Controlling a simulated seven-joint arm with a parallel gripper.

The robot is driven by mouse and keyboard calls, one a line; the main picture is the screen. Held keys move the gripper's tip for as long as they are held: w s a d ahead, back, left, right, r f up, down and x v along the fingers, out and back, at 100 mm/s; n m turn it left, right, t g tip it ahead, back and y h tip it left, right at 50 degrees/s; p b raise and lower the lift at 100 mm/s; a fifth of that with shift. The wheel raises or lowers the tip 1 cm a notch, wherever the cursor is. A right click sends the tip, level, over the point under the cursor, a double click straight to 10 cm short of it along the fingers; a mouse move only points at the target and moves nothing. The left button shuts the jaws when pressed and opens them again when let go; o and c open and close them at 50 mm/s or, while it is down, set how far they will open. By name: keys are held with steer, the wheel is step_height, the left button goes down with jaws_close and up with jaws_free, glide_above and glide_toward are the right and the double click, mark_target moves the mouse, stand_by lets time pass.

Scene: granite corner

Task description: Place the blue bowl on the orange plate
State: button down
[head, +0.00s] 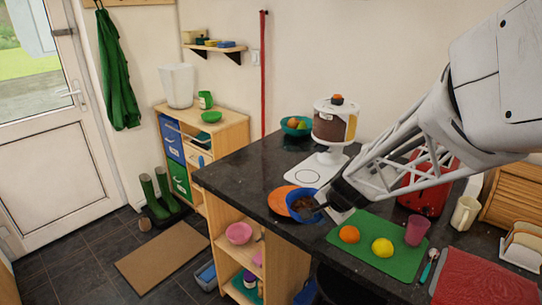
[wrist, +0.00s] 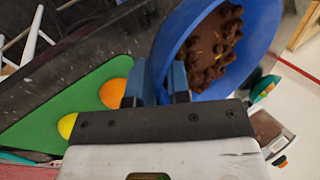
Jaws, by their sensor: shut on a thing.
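The blue bowl (head: 309,219) holds brown chunks and shows large in the wrist view (wrist: 261,72). My gripper (wrist: 159,82) is shut on its rim; in the head view the gripper (head: 331,204) is at the bowl's right side. The orange plate (head: 278,200) lies on the dark counter near its left front edge. The bowl covers the plate's right part in the head view. I cannot tell whether they touch. The plate is not clearly seen in the wrist view.
A green board (head: 372,257) with an orange (head: 349,234), a lemon (head: 382,247) and a pink cup (head: 417,230) is right of the bowl. A white dispenser (head: 330,140) on a pale base stands behind. A teal fruit bowl (head: 296,132) is farther back.

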mark_target(311, 193)
steer(key=w, duration=0.5)
steer(key=w+f, duration=0.1)
steer(key=w, duration=0.9)
steer(key=shift+w+f, duration=0.2)
steer(key=shift+w, duration=0.15)
steer(key=shift+f, duration=1.75)
steer(key=shift+f, duration=0.2)
steer(key=c, duration=1.4)
jaws_free()
steer(key=shift+o, duration=0.2)
steer(key=shift+r, duration=0.1)
steer(key=shift+v, duration=0.9)
steer(key=v, duration=1)
steer(key=shift+r, duration=0.2)
